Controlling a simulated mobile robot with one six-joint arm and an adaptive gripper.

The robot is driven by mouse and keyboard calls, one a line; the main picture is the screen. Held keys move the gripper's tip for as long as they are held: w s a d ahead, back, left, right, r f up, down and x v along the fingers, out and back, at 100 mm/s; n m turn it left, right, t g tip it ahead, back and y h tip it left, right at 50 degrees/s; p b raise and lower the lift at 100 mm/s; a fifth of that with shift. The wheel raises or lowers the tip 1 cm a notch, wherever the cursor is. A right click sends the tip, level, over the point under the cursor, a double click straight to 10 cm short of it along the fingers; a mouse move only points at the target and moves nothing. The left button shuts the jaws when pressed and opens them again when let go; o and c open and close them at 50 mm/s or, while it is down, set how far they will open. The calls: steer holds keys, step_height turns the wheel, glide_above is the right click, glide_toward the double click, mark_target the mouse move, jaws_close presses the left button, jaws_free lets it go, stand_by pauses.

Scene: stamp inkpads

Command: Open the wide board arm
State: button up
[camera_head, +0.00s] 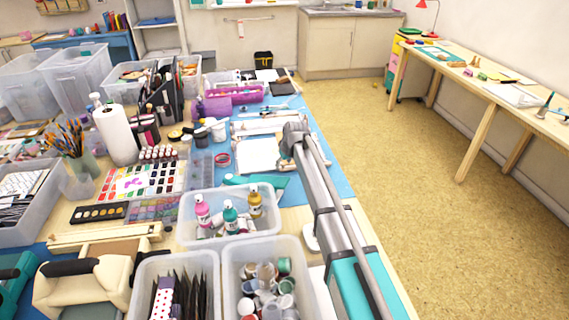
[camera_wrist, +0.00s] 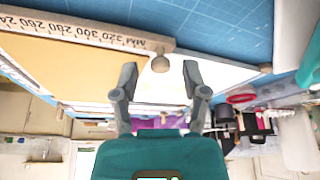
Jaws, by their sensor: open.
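The wide board lies on the blue mat, with a white surface (camera_head: 257,155) partly hidden behind my arm in the head view. In the wrist view, which looks inverted, it shows a tan panel (camera_wrist: 65,68) and a wooden strip with millimetre marks (camera_wrist: 100,36), which appears to be its arm. A round pale knob (camera_wrist: 160,63) sits at the end of this strip. My gripper (camera_wrist: 160,72) is open, its two grey fingers on either side of the knob with gaps visible. I cannot tell whether the fingers reach the knob's depth. In the head view the fingertips are hidden.
A blue gridded cutting mat (camera_head: 335,178) lies under the board. A clear tub with paint bottles (camera_head: 187,228) and a tub of small jars (camera_head: 232,285) stand nearer. A purple basket (camera_head: 215,104) is beyond. The floor (camera_head: 420,180) at right is clear.

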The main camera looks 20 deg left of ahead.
jaws_close()
steer(key=shift+s, duration=0.1)
